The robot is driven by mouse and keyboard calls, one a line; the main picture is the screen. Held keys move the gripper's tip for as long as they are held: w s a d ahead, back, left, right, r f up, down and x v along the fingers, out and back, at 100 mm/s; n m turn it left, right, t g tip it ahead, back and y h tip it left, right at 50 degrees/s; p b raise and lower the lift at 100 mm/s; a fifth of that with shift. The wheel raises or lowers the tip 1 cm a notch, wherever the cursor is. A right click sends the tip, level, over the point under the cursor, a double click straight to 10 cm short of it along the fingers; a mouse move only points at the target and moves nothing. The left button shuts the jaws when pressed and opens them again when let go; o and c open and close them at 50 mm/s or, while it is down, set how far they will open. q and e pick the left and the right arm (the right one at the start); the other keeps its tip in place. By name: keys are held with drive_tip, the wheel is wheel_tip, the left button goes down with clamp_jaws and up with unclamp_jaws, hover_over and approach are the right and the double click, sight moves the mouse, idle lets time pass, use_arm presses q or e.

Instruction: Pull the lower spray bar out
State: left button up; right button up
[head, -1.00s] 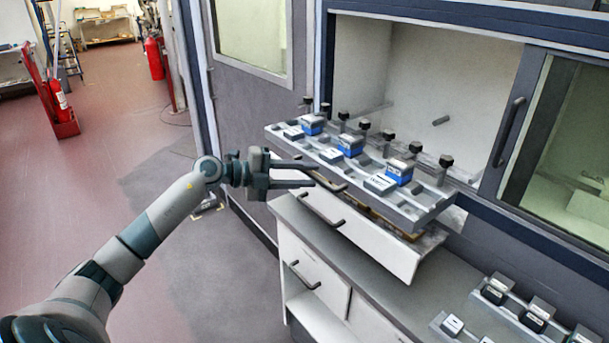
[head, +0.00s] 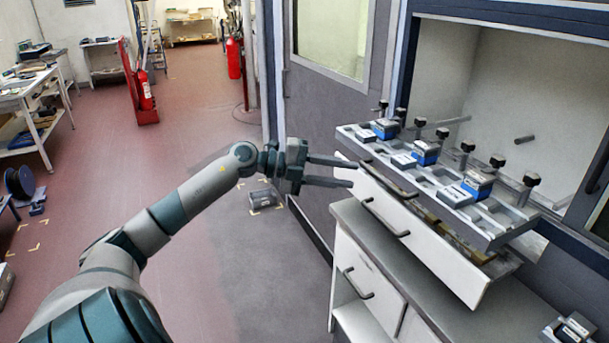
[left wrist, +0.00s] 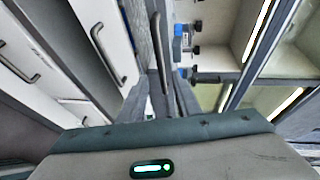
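My left gripper (head: 353,173) is open and empty, its two fingers pointing right. Its tips are just left of a dark bar handle (head: 388,178) on the front of a grey slotted tray (head: 491,231). A second dark handle (head: 385,217) is on the white panel below. In the left wrist view the fingers (left wrist: 160,98) are apart, with a long dark handle (left wrist: 158,50) ahead of them. Two short grey rods show inside the opening, an upper one (head: 455,120) and a lower one (head: 525,139); I cannot tell whether either is the spray bar. My right gripper is not in view.
The tray carries blue and white blocks (head: 478,182), with black-knobbed posts along its back. Below is a cabinet (head: 370,285) with a grey top. A small grey box (head: 264,199) lies on the floor behind my left arm. Open red floor (head: 200,130) lies to the left.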

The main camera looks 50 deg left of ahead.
use_arm(q)
drive_tip(key=b+v, duration=0.3)
drive_tip(key=v, duration=0.6)
drive_tip(key=shift+s+a, duration=0.15)
drive_tip(key=shift+s, duration=0.05)
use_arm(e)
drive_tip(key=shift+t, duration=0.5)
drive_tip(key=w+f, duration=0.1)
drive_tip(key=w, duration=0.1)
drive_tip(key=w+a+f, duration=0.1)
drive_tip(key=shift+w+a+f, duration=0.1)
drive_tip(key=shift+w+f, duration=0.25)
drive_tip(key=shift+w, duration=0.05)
use_arm(q)
drive_tip(key=shift+r, duration=0.1)
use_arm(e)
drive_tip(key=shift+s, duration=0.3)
